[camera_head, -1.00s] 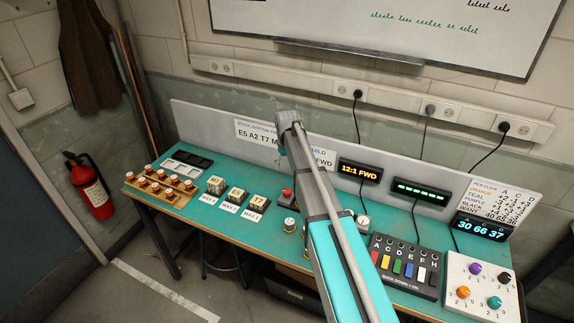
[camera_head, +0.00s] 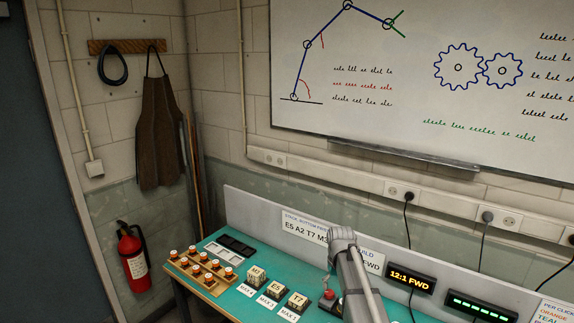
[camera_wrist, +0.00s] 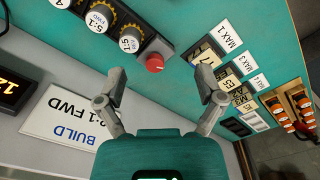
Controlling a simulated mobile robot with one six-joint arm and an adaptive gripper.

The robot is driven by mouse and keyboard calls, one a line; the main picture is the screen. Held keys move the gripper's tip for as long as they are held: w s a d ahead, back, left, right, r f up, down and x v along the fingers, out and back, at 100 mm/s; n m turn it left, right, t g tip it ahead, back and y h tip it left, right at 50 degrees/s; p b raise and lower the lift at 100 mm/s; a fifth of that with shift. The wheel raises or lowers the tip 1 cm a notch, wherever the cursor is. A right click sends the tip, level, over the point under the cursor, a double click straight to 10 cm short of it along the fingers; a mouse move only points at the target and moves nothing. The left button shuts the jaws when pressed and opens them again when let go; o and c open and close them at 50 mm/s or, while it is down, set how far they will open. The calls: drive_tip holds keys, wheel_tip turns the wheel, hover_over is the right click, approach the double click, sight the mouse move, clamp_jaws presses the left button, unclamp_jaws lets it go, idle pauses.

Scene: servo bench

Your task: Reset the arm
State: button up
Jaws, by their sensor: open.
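My arm reaches up from the bottom of the head view, and its grey end, my gripper (camera_head: 342,236), is over the bench before the back panel. The wrist view shows my gripper (camera_wrist: 160,72) with its two fingers spread and nothing between them. Beyond the fingers, a red button (camera_wrist: 155,63) sits on the teal bench.
A rack of orange-and-white pieces (camera_head: 205,280) and black and white trays (camera_head: 236,246) are at the bench's left. Back-panel displays (camera_head: 410,281) stand at right. A fire extinguisher (camera_head: 133,258) and apron (camera_head: 160,135) hang on the wall. Dials (camera_wrist: 129,39) sit beside the button.

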drive_tip(key=s+f+m+b, duration=0.1)
drive_tip(key=s, duration=1.9)
drive_tip(key=shift+f+m, duration=0.3)
drive_tip(key=shift+m, duration=0.1)
